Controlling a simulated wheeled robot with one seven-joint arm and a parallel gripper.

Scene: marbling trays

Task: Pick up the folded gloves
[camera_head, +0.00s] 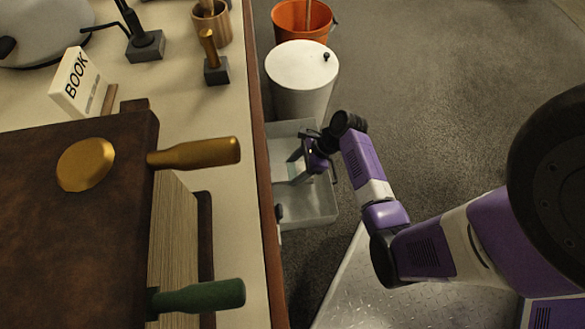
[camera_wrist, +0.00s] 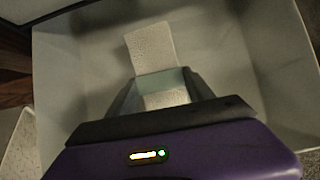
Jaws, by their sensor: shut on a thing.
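The folded gloves (camera_wrist: 150,46) appear in the wrist view as a pale, textured, flat piece between my fingers, with one end reaching out past the fingertips. My gripper (camera_wrist: 158,84) is shut on them. In the head view my gripper (camera_head: 297,166) points down into a grey tray (camera_head: 313,209) on the floor side of the table. The gloves are mostly hidden there by my gripper. I cannot tell whether they touch the tray's floor.
The table's edge (camera_head: 262,130) runs close along the tray's left. A white round bin (camera_head: 300,85) and an orange bucket (camera_head: 290,20) stand behind the tray. On the table are a big book (camera_head: 70,240) and a small sign (camera_head: 78,82). Floor at right is open.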

